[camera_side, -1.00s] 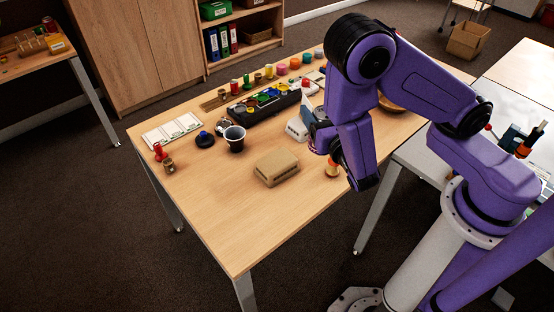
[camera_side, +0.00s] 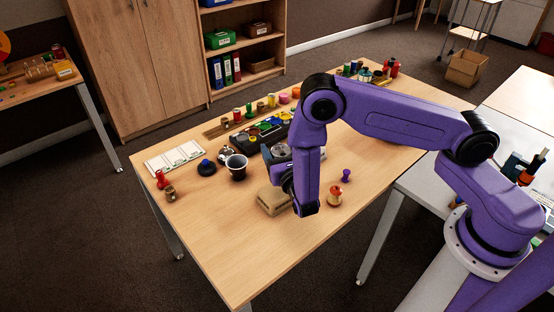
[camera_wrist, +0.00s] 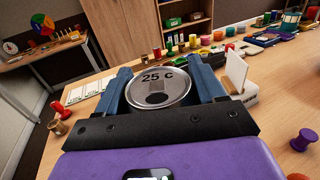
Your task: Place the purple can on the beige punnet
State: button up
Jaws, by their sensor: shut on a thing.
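My gripper (camera_wrist: 163,100) is shut on a can (camera_wrist: 160,86), with one blue finger on each side of it. The can's silver lid reads "25 C" and faces the wrist camera; its coloured side is hidden there. In the side view my gripper (camera_side: 281,168) hangs above the table with the can's greyish end (camera_side: 280,150) showing. The beige punnet (camera_side: 268,203), a low box shape, sits on the table just below and in front of my gripper. My arm covers its right part. I cannot see the punnet in the wrist view.
A dark cup (camera_side: 237,167) and a blue-knobbed black thing (camera_side: 206,168) stand left of the punnet. A black paint tray (camera_side: 262,135) lies behind. The front table is clear.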

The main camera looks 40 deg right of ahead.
jog(key=shift+w+f, duration=0.35)
jog(key=shift+f, duration=1.6)
jog(key=shift+f, duration=0.1)
jog(key=o, duration=1.3)
jog(key=shift+c, duration=0.2)
